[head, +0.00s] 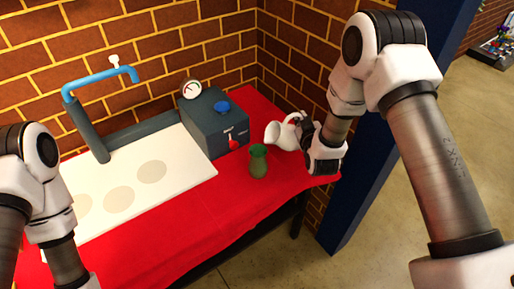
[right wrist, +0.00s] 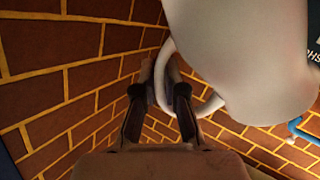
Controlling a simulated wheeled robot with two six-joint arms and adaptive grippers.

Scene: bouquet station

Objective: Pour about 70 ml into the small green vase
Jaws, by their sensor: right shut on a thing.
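The small green vase (head: 258,160) stands upright on the red cloth, near the grey box. A white jug (head: 281,133) is just right of and behind it in the head view, tilted over with one end toward the vase. My right gripper (head: 304,128) is at the jug's right side, shut on its handle. In the right wrist view, the fingers (right wrist: 160,88) close around the looped handle, and the white jug body (right wrist: 245,55) fills the upper right. No liquid stream shows, and the vase's inside is too small to read. My left gripper is outside the picture.
A grey box (head: 213,122) with a gauge, blue knob and red tap stands behind the vase. A white board (head: 180,170) with round pale marks lies left, by a blue pipe (head: 98,78). Brick walls close off the back. The red cloth (head: 215,215) in front is clear.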

